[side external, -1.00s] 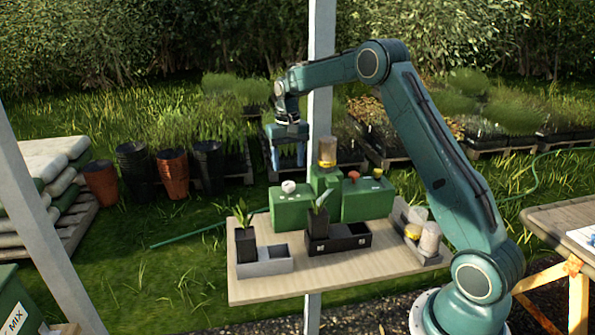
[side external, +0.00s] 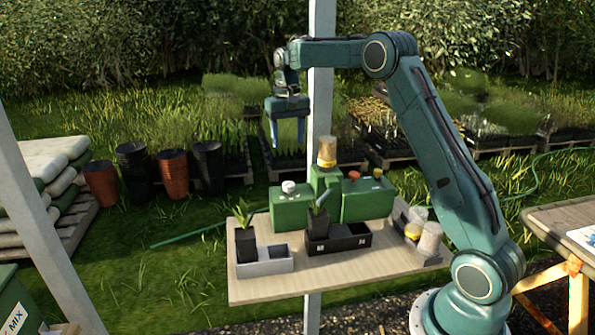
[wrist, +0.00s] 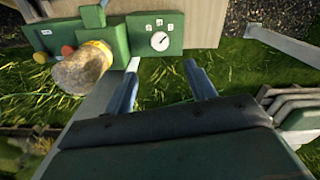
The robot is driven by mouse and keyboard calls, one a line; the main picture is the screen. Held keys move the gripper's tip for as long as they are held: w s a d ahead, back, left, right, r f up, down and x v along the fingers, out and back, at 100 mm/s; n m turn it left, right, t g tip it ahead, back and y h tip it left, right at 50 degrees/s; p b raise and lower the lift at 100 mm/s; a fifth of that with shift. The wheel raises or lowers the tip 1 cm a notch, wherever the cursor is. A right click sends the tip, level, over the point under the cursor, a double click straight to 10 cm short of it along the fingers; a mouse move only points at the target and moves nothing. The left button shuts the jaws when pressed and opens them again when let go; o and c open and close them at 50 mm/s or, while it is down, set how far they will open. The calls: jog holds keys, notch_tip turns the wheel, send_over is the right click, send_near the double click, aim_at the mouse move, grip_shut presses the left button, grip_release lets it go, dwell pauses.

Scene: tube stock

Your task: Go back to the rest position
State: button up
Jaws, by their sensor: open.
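My gripper (side external: 288,142) hangs open and empty in the air above the back of the work table (side external: 275,284), fingers pointing down. In the wrist view its two fingers (wrist: 166,88) are apart with only grass between them. Green boxes (side external: 292,210) stand below it on the table; one carries a white dial, which also faces up in the wrist view (wrist: 160,41). A yellow-banded tube (side external: 327,152) stands upright on the middle green box, to the right of my gripper and apart from it.
A grey tray (side external: 265,267) and a black tray (side external: 340,246) hold dark potted plants. More yellow-banded tubes (side external: 429,240) lie in a rack at the table's right. A pale post (side external: 320,90) rises by the table. The air around my gripper looks free.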

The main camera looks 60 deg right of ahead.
jog(key=s+a+r+n+t, duration=0.3)
jog(key=s+a+r, duration=0.8)
jog(key=s+a, duration=0.35)
jog(key=s+a+f+n+t, duration=0.1)
jog(key=s+a+f+n, duration=0.1)
jog(key=s, duration=0.7)
jog(key=s+a+f+n+t, duration=0.1)
jog(key=s+a+f, duration=0.3)
jog(key=s, duration=0.6)
jog(key=shift+a+n+t, duration=0.3)
jog(key=shift+n, duration=0.1)
